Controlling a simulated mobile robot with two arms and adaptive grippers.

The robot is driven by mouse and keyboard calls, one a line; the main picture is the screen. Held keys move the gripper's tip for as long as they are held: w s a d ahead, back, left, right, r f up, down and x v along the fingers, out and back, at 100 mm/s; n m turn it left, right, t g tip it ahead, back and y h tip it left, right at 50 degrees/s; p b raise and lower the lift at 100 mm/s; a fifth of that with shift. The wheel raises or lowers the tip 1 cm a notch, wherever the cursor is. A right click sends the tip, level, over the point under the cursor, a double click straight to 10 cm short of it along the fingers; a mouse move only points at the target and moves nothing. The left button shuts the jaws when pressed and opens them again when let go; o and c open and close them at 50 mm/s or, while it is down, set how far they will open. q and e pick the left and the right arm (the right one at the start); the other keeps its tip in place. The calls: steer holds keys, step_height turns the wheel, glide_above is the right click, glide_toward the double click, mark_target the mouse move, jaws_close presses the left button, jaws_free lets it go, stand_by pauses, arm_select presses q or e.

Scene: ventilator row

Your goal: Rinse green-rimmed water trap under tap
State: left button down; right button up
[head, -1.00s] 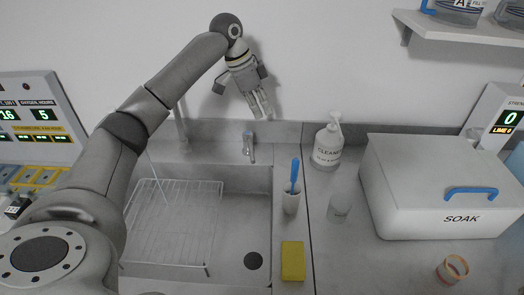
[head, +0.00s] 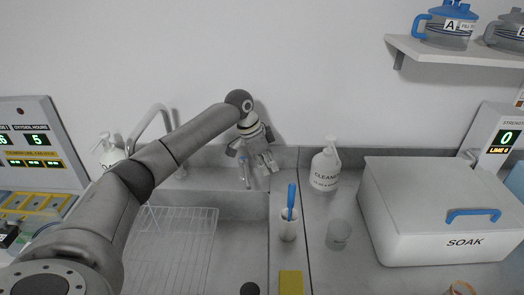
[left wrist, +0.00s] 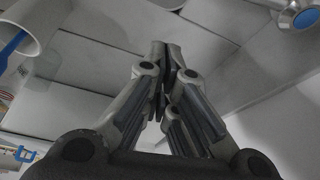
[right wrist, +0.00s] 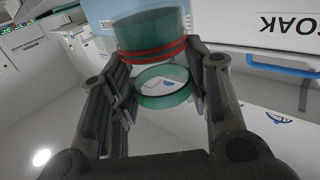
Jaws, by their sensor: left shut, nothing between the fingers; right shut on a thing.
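The tap's grey curved spout (head: 158,112) rises behind the sink at left, partly hidden by my left arm. A small blue-tipped fitting (head: 244,172) stands at the sink's back edge. My left gripper (head: 268,166) is shut and empty, just right of and above that fitting; contact cannot be told. In the right wrist view, my right gripper (right wrist: 160,100) is shut on a clear, green-rimmed water trap (right wrist: 163,98). A teal cup part with a red band (right wrist: 150,35) shows beyond the rim; whether it is the same piece is unclear. The right gripper is outside the head view.
The sink holds a wire rack (head: 170,245). Right of it stand a cup with a blue brush (head: 289,228), a yellow sponge (head: 290,282), a clear cup (head: 338,235) and a cleaner bottle (head: 325,168). The white SOAK box (head: 430,190) fills the right counter. An orange-rimmed piece (head: 461,288) lies in front.

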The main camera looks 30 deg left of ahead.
mark_target(248, 179)
steer(key=shift+r+p, duration=0.55)
steer(key=shift+r, duration=0.15)
steer(key=shift+s+r, duration=0.1)
steer(key=shift+r, duration=0.1)
arm_select(q)
steer(key=s+a, duration=0.1)
steer(key=s+a+f, duration=0.1)
steer(key=shift+s+a+f, duration=0.25)
steer(key=shift+s+a, duration=0.05)
arm_select(e)
steer(key=shift+f, duration=0.1)
